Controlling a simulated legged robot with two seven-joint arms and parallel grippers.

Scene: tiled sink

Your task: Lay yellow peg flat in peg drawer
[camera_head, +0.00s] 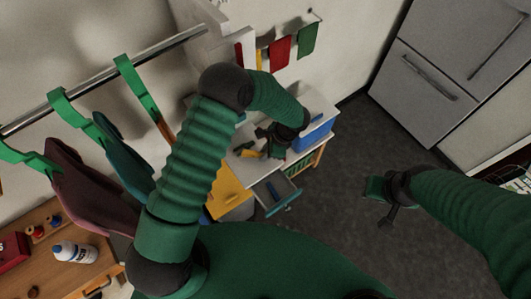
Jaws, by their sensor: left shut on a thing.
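A small yellow peg (251,154) shows at the tips of my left gripper (266,145), above the pale top of the small table. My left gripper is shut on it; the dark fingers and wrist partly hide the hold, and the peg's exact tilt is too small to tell. The open peg drawer (286,189) sticks out from the table's front, below and to the right of the gripper. It has a teal handle and a dark blue piece inside. My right gripper (380,203) is empty and open over the dark floor, well right of the drawer.
A blue bin (312,134) stands on the table's right side. A yellow panel (228,192) is left of the drawer. Garments hang on a rail (100,78) at left, above a wooden bench with a white bottle (75,252). Grey cabinets (430,80) stand at right. The floor between is clear.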

